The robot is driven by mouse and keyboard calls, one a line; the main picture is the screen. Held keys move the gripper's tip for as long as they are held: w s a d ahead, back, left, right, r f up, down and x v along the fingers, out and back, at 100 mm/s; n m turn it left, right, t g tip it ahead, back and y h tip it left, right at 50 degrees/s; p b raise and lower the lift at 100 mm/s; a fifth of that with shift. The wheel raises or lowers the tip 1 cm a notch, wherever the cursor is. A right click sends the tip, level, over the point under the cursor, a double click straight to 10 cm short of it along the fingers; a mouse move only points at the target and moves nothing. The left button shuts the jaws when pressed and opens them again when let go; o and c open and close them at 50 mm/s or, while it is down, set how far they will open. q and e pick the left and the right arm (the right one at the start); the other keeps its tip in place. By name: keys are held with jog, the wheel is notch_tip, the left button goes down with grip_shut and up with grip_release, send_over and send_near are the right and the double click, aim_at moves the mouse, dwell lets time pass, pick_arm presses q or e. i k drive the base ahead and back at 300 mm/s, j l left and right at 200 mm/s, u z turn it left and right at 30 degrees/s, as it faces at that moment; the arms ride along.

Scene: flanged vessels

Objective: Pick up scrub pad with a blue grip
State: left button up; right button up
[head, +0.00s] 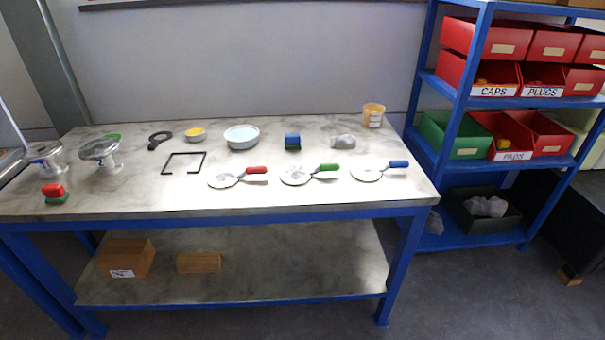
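The scrub pad with a blue grip (292,139) sits on the workbench, right of the middle and toward the back. It is a small block with a blue upper part and a darker, greenish lower part. A similar pad with a red grip (53,190) on a green base sits at the front left of the bench. Neither of my grippers shows in the head view, and nothing touches the blue-gripped pad.
Round paddles with red (223,181), green (296,177) and blue handles (367,175) lie along the front. A white bowl (241,143) stands left of the blue-gripped pad, a greyish lump (343,141) right. Two metal flanged vessels (100,151) (44,157) stand left. Shelving (448,120) is at right.

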aim_at(292, 141)
jog(key=i+z, duration=0.7)
jog(key=i+j+z, duration=0.1)
jog(key=z, duration=0.25)
jog(key=i+j, duration=0.05)
jog(key=i, duration=0.05)
